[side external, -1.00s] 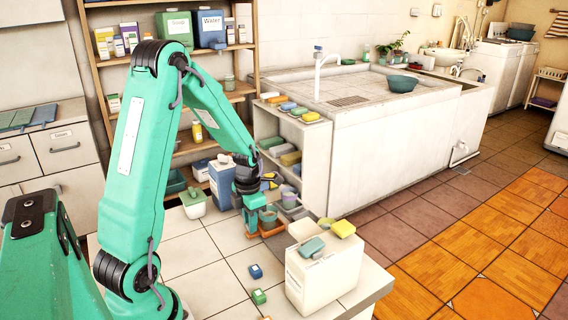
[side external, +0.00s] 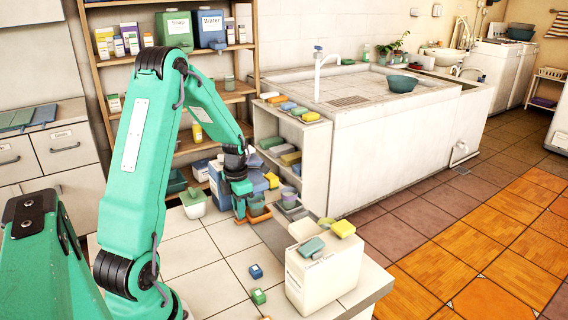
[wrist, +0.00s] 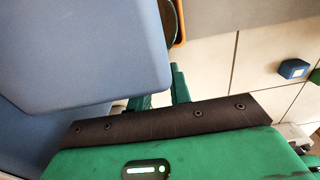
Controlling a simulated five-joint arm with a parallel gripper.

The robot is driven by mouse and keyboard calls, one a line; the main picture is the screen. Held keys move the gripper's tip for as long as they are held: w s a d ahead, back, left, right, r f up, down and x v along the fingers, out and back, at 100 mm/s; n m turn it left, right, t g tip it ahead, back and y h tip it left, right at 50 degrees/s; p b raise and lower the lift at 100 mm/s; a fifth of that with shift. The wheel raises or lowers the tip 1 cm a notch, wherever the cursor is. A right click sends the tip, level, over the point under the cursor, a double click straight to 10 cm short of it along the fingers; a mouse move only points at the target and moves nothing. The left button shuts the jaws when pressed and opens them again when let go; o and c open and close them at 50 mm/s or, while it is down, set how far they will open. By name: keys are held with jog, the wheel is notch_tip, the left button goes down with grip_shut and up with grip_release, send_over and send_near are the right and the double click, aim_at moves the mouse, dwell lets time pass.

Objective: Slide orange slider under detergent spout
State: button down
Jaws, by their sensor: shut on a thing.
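The orange slider (side external: 262,217) is a small flat tray on the tiled counter, with a green cup (side external: 258,203) on it. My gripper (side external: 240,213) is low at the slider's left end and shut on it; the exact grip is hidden. In the wrist view, the slider's orange edge (wrist: 182,28) and part of the dark cup (wrist: 168,18) show beyond my fingers. The blue detergent container (side external: 218,186) stands just behind and left of my gripper. It fills the upper left of the wrist view (wrist: 85,50). Its spout cannot be made out.
A white container (side external: 322,275) with sponges on top stands at the counter's front right. Small blue (side external: 256,271) and green (side external: 259,296) blocks lie in front. The middle tiles are clear. A sponge shelf (side external: 290,160) stands behind.

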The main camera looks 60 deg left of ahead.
jog(key=c, duration=1.5)
grip_release()
jog(key=shift+a, duration=0.35)
jog(key=shift+o, duration=1.1)
jog(key=shift+d, duration=0.1)
jog(key=shift+r, duration=0.1)
jog(key=shift+r, duration=3.85)
jog(key=shift+d, duration=0.1)
